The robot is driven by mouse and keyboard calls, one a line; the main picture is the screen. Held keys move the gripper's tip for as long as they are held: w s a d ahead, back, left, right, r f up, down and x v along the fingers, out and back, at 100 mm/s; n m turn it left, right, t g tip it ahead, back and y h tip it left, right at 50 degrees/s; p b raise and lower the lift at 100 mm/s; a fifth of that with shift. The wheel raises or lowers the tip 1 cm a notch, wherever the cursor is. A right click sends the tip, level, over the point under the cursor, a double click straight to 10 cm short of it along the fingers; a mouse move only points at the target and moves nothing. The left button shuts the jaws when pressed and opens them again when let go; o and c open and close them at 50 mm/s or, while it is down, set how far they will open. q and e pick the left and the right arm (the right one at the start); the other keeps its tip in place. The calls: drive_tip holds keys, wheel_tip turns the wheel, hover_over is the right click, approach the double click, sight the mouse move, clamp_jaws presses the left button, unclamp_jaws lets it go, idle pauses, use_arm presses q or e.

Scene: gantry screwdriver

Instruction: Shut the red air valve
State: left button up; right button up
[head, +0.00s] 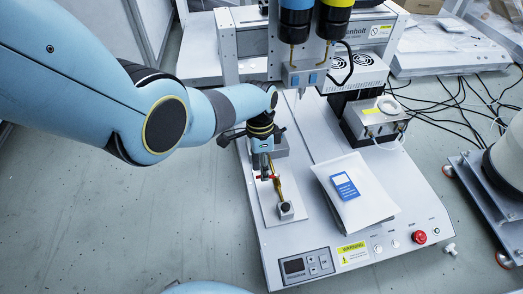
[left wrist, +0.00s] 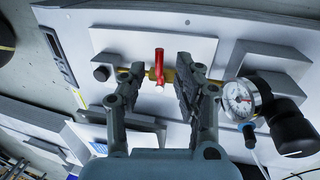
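The red air valve handle (left wrist: 159,66) sits on a brass pipe fitting and shows between my left gripper's fingers in the left wrist view. There it stands crosswise to the brass pipe (left wrist: 178,76). In the head view the red handle (head: 267,177) shows just below my left gripper (head: 263,165), partly hidden by it. In the left wrist view my left gripper (left wrist: 160,72) is open, with a finger on each side of the handle and gaps between. Contact with the pipe cannot be told. My right gripper is not in view.
A round pressure gauge (left wrist: 238,98) with a black knob (left wrist: 292,130) stands beside the valve. Cables lie at right.

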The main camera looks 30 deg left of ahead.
use_arm(q)
wheel_tip(320, 180, up, 11)
drive_tip(key=w+a, duration=0.1)
drive_tip(key=shift+w+a, duration=0.2)
drive_tip(key=shift+w, duration=0.1)
